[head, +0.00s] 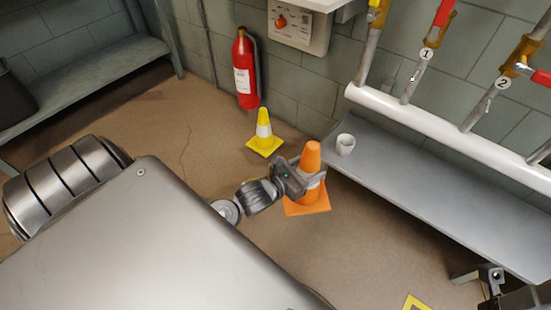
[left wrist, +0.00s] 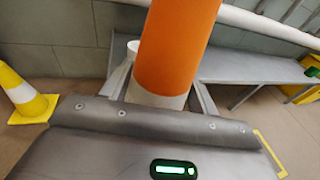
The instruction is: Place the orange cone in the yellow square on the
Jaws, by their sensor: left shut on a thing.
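The orange cone (head: 312,158) with a white band is upright, its square base (head: 308,203) on or just above the floor; I cannot tell which. My left gripper (head: 306,181) is shut on the cone around its white band. In the left wrist view the cone (left wrist: 178,45) stands between the fingers, its base hidden. Part of a yellow square outline (head: 415,303) shows on the floor at the bottom edge of the head view, right of the cone. A yellow strip also shows in the left wrist view (left wrist: 268,152). Dark parts at the head view's lower right may be my right gripper.
A yellow cone (head: 264,135) with a white band stands behind the orange one. A red extinguisher (head: 246,72) hangs by the wall. A grey bench (head: 440,200) with a white cup (head: 345,145) stands right of the cone, under a white pipe (head: 440,125). Floor in front is clear.

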